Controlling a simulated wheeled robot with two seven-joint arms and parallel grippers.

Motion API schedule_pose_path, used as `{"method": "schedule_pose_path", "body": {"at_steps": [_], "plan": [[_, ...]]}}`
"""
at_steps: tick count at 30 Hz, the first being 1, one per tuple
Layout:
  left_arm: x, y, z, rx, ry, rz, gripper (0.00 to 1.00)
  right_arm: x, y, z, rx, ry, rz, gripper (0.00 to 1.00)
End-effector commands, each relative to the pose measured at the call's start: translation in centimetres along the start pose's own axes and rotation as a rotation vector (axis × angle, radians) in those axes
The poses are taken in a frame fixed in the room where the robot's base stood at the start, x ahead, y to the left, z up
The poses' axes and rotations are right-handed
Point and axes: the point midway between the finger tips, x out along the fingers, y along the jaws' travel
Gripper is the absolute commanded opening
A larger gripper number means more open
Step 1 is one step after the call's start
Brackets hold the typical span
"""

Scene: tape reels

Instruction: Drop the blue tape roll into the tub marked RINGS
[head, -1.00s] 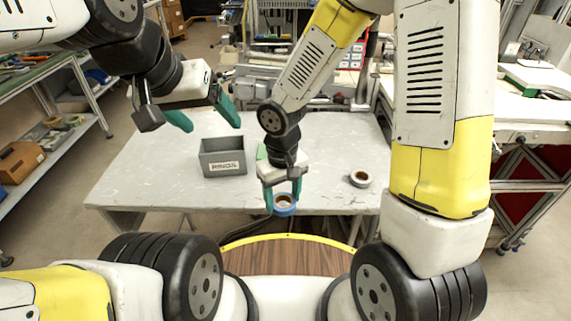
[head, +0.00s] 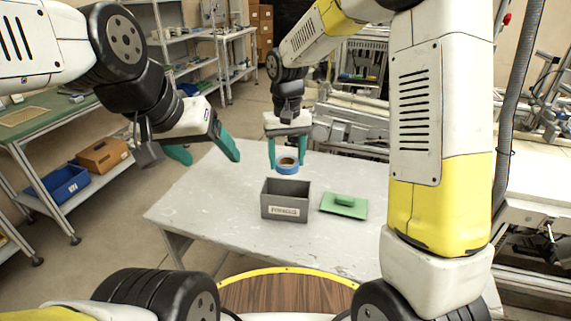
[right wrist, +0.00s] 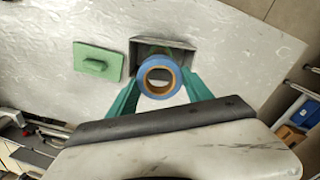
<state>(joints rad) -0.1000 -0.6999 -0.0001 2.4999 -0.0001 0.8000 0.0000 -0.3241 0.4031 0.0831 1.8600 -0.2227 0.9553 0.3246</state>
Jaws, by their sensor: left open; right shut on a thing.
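The blue tape roll (head: 287,164) is held between the green fingers of my right gripper (head: 287,157), above and behind the grey tub as the head view shows it. It also shows in the right wrist view (right wrist: 159,77), where it covers part of the tub (right wrist: 136,48). The grey tub marked RINGS (head: 285,211) stands on the table, its label facing me, its top open. My left gripper (head: 206,156) is open and empty, in the air left of the tub.
A green lid-like plate with a handle (head: 344,205) lies on the table (head: 215,205) just right of the tub, also in the right wrist view (right wrist: 98,62). The table left of the tub is clear. A shelf with a blue bin (head: 66,184) stands at left.

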Motion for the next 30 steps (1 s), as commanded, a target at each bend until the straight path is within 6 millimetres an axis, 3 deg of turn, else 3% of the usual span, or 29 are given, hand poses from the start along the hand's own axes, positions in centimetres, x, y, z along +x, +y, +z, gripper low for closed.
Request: {"method": "schedule_pose_path", "body": {"at_steps": [5, 30], "plan": [[0.0, 0.0, 0.0, 0.0, 0.0, 0.0, 0.76, 0.4, 0.1, -0.2, 0.004, -0.002, -0.001, 0.19], [0.0, 0.0, 0.0, 0.0, 0.0, 0.0, 0.76, 7.3, 0.0, -0.1, 0.003, -0.001, -0.002, 0.19]]}}
